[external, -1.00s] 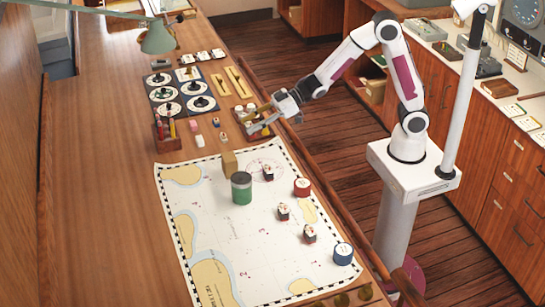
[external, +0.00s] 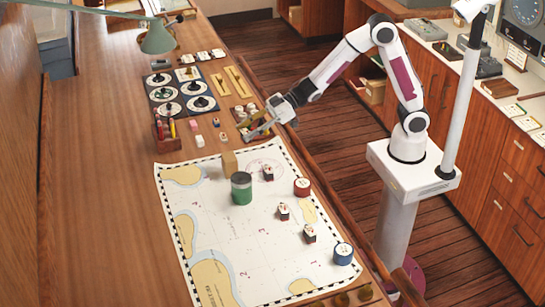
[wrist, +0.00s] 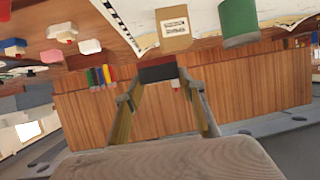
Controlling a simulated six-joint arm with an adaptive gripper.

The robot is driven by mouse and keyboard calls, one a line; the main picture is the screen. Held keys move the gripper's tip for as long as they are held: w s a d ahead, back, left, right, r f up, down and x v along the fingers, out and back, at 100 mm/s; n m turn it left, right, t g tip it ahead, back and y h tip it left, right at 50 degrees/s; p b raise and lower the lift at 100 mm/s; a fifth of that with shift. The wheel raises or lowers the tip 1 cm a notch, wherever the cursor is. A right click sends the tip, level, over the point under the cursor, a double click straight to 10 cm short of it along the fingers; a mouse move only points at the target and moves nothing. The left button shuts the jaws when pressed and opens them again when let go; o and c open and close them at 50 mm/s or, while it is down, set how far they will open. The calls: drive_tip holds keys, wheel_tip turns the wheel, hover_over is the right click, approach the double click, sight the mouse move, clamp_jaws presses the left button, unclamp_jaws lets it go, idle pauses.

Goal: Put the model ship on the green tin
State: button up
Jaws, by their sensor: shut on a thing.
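The green tin (external: 241,190) stands upright on the chart, with a dark grey upper part. It also shows at the top of the wrist view (wrist: 239,22). My gripper (external: 258,130) is up by the table's right edge, beyond the tin and apart from it. In the wrist view its fingers are shut on a small dark-and-red block with a bit of white (wrist: 158,71), which looks like the model ship. The fingers hide part of it. In the external view the held thing is too small to make out.
A tan box (external: 229,162) stands just behind the tin. Small dark-and-white ship models (external: 283,211), a red round tin (external: 302,187) and a blue one (external: 343,253) stand on the chart (external: 210,235). A pen holder (external: 166,138) is at left.

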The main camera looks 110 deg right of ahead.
drive_tip(key=w+a+r+n+g+y, duration=0.1)
drive_tip(key=w+a+r+n+y, duration=0.35)
drive_tip(key=w+a, duration=0.35)
wheel_tip(320, 180, up, 5)
drive_tip(key=n+g+y, duration=0.3)
drive_tip(key=y, duration=0.1)
hover_over(242, 176)
drive_tip(key=shift+r, duration=0.1)
idle(0.3)
drive_tip(key=shift+f, duration=2.5)
drive_tip(key=shift+f, duration=2.5)
drive_tip(key=shift+f, duration=0.2)
